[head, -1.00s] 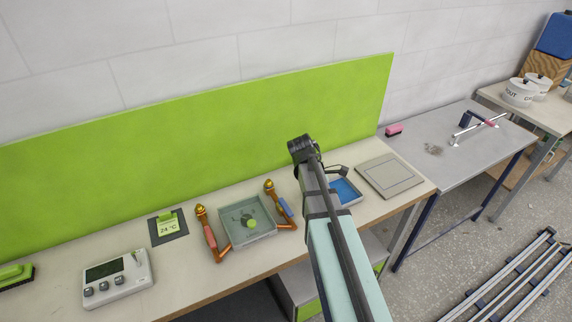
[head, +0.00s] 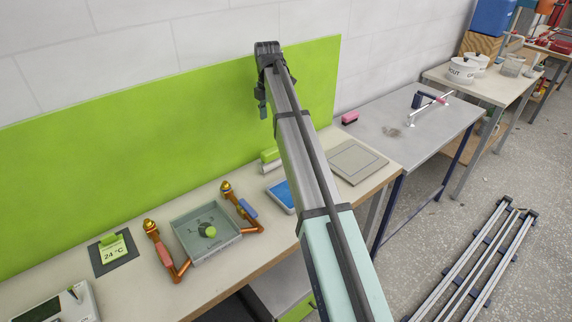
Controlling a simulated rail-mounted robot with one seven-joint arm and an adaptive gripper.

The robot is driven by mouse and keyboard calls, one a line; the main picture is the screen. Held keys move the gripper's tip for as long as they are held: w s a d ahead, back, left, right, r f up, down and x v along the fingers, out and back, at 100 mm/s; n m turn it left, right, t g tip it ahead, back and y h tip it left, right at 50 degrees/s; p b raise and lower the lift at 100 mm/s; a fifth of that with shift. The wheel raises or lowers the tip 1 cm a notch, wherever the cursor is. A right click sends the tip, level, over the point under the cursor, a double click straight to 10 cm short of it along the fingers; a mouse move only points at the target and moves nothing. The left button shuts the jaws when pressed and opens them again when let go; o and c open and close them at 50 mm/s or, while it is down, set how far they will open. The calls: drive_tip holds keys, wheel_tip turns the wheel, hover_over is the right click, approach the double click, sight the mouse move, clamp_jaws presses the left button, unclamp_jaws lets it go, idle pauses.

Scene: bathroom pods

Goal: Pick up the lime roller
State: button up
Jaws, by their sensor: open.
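A lime roller (head: 269,154), a short green cylinder with a pale grey part below it, lies at the back of the bench near the lime back panel. My arm passes just to its right and covers the area beside it. My gripper (head: 262,113) hangs from the far end of my arm, in front of the lime panel. In the picture it is above the roller and apart from it. It is open and small in view, with nothing seen in it.
A blue tray (head: 281,195) lies beside my arm. A grey tray with a green knob (head: 207,231) sits between copper pipe fittings (head: 165,252). A flat grey plate (head: 357,161) is to the right. A lime panel (head: 150,165) stands behind the bench.

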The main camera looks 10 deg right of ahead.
sight(271, 157)
wheel_tip(271, 157, down, 12)
drive_tip(key=p, duration=0.3)
drive_tip(key=shift+a+r, duration=0.1)
drive_tip(key=shift+a, duration=0.05)
drive_tip(key=shift+f+p, duration=1.5)
drive_tip(key=shift+f, duration=1.1)
clamp_jaws()
